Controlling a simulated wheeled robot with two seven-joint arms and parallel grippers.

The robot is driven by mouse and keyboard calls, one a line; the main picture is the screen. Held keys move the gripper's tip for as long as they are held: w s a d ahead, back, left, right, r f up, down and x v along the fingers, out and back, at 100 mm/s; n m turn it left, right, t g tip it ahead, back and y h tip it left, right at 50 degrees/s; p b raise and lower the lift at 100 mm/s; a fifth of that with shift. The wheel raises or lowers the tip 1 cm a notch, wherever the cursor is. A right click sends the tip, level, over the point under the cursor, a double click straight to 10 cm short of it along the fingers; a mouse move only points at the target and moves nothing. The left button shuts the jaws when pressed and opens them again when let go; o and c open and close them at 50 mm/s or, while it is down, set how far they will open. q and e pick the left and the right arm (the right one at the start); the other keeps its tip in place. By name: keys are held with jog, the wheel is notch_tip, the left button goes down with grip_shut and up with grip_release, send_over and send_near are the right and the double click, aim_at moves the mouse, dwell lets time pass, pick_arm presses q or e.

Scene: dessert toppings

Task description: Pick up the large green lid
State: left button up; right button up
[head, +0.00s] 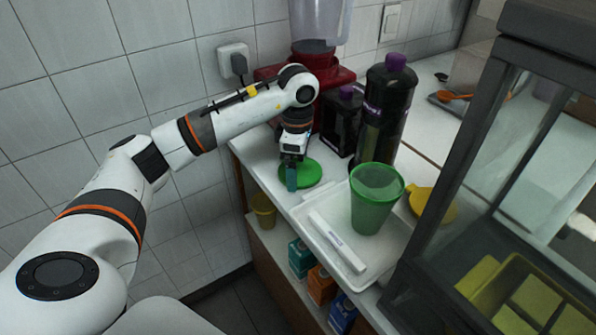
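The large green lid (311,173) lies flat on the white counter, near its left edge. My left gripper (291,182) points down at the lid and covers part of its left side. A teal fingertip overlaps the lid in this view. I cannot tell whether it touches the lid or whether the fingers are open or shut. My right gripper is not in view.
A white tray (315,238) holds a green cup (373,205) and a white stick-like item (338,241). A yellow lid (443,208) lies right of the cup. Dark bottles (384,110) and a red appliance (330,75) stand behind. A glass case (480,150) stands at right.

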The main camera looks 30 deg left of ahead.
pick_arm(q)
jog(key=c, duration=0.6)
jog(key=shift+c, duration=0.2)
